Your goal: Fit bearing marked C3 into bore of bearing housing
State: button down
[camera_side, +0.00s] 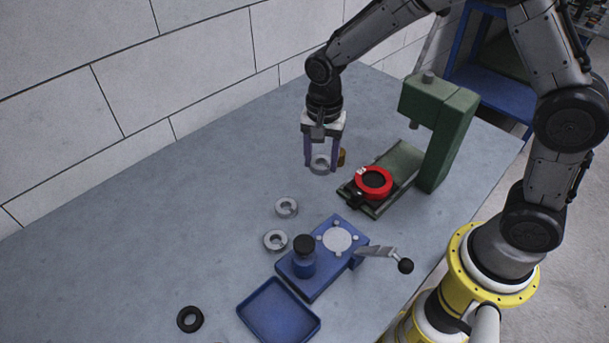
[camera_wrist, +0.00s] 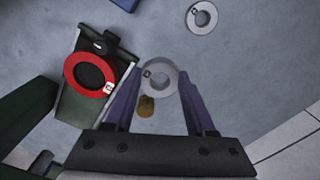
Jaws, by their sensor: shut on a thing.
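My gripper (camera_side: 321,166) is shut on a grey metal bearing (camera_side: 320,164), one finger on each side of the ring. In the wrist view the same bearing (camera_wrist: 172,89) sits flat between the fingertips (camera_wrist: 158,82), with a small label whose text I cannot read. I cannot tell how high it is above the table. The red round housing (camera_side: 373,193), with a dark bore, lies on the green press bed to the right of my gripper. In the wrist view the red housing (camera_wrist: 70,75) is to the left of the held bearing.
Two other grey bearings (camera_side: 286,208) (camera_side: 275,240) lie on the table. A brass piece (camera_side: 342,157) is close beside the held bearing. The green press column (camera_side: 447,140) rises beside the housing. A blue lever fixture (camera_side: 318,284), blue tray (camera_side: 278,310) and black ring (camera_side: 181,318) are nearer the front.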

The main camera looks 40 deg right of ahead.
send_over(304, 186)
jog(key=f, duration=0.5)
jog(key=shift+s+d, duration=0.1)
jog(key=shift+s, duration=0.1)
jog(key=shift+w+f, duration=0.2)
jog(key=shift+f, duration=1.4)
jog(key=shift+f, duration=0.2)
jog(key=shift+c, duration=1.2)
grip_release()
